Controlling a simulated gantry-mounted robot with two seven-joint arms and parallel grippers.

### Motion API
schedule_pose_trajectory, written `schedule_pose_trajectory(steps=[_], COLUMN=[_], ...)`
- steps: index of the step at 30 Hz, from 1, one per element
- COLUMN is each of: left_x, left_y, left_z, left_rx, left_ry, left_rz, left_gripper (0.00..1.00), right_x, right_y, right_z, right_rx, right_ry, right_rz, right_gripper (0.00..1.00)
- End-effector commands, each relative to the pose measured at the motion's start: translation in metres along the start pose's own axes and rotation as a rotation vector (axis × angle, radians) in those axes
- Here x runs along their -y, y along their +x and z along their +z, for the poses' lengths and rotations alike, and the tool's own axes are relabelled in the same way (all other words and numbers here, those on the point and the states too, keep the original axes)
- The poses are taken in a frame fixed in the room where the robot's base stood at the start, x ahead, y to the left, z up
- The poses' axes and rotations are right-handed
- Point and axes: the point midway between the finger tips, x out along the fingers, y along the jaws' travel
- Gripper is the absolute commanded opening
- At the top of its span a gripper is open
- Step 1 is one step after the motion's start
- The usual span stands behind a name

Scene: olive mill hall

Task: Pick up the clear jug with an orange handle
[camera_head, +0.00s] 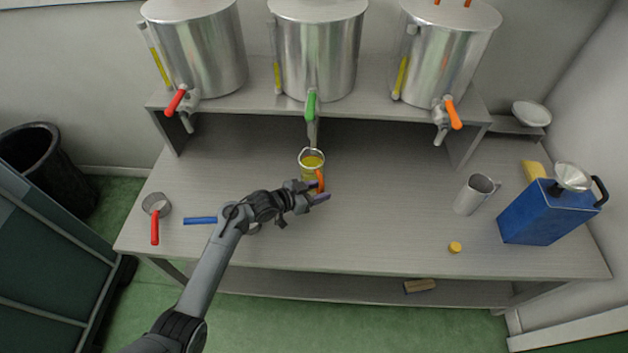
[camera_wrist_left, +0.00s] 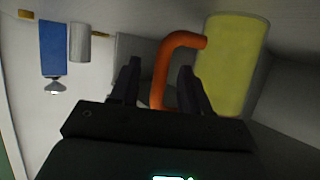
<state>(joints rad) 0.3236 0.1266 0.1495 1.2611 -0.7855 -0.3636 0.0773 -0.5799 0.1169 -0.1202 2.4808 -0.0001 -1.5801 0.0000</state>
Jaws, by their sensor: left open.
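The clear jug (camera_head: 311,163) stands upright on the table below the middle tank's green tap, with yellow liquid in it. Its orange handle (camera_head: 320,181) is on the near right side. In the left wrist view the jug (camera_wrist_left: 232,65) fills the right part and its orange handle (camera_wrist_left: 161,72) shows between my finger tips. My left gripper (camera_head: 318,190) is open at the handle, with a finger on either side of it; I cannot tell whether they touch it. The fingers also show in the left wrist view (camera_wrist_left: 158,82). The arm hides the jug's lower part. My right gripper is not in view.
Three steel tanks with red, green (camera_head: 311,105) and orange taps stand on a shelf above. A steel jug (camera_head: 474,196), a blue can (camera_head: 545,213) and a yellow cap (camera_head: 455,247) are on the right. A red-handled pan (camera_head: 157,206) and a blue-handled item (camera_head: 200,220) are on the left.

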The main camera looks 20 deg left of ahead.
Motion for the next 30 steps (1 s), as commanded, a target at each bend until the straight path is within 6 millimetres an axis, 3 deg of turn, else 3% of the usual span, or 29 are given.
schedule_pose_trajectory(steps=[4,13,22,30], left_x=[0.001,0.001,0.001,0.001], left_y=[0.015,0.017,0.017,0.017], left_z=[0.001,0.001,0.001,-0.002], left_rx=[0.0,0.002,0.001,-0.002], left_ry=[0.0,0.0,0.0,0.002], left_rz=[-0.001,-0.001,-0.001,-0.002], left_gripper=[0.47,0.47,0.01,0.0], right_x=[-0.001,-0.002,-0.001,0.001], right_y=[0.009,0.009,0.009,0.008], right_z=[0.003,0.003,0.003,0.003], right_rx=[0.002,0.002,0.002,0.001], right_ry=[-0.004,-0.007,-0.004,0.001], right_rz=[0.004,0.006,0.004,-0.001], right_gripper=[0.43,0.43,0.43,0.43])
